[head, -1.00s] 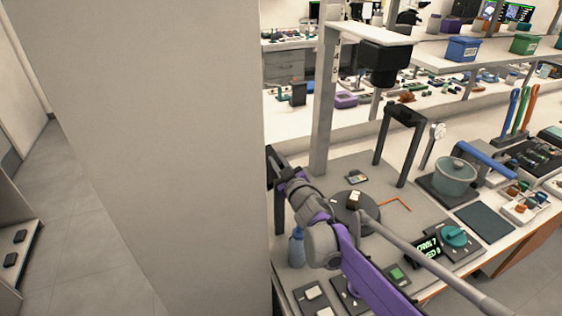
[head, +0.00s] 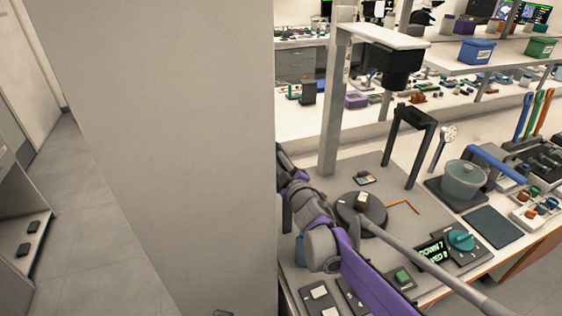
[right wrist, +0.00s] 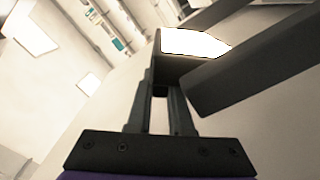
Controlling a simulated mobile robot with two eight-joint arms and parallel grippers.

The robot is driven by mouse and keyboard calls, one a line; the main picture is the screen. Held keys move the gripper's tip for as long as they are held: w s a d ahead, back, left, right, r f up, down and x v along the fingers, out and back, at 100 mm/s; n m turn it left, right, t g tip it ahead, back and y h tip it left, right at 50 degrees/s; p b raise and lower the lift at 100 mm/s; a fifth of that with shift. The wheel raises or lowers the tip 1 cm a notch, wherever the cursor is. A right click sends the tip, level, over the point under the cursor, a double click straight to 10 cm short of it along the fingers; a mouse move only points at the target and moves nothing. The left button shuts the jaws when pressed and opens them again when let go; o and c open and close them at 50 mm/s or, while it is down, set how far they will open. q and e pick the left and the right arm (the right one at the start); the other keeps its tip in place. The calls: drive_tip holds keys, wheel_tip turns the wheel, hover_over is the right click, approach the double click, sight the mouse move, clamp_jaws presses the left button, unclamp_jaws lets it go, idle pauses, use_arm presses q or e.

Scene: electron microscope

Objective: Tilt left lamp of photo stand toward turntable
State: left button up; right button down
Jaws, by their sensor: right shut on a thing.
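The photo stand has a grey base, a pale column (head: 336,110) and a black camera (head: 396,68) above a dark round turntable (head: 374,211), which bears a small pale block (head: 361,200). The left lamp shows only as a dark post (head: 287,218) behind my arm; the grey panel hides the rest. My right gripper (right wrist: 163,88) is shut on the left lamp's dark head with a glowing white face (right wrist: 192,43). In the head view the right gripper (head: 282,158) is at the panel's edge, partly hidden. The right lamp (head: 413,117) is a black arch beyond the turntable. My left gripper is out of view.
A large grey panel (head: 160,150) fills the left of the head view. On the bench are a control box with a green display (head: 432,252), a teal knob (head: 461,240), a glass pot (head: 462,180) and a dark mat (head: 493,226). An orange angle mark (head: 404,205) lies beside the turntable.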

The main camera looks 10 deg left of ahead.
drive_tip(key=c, duration=0.8)
unclamp_jaws()
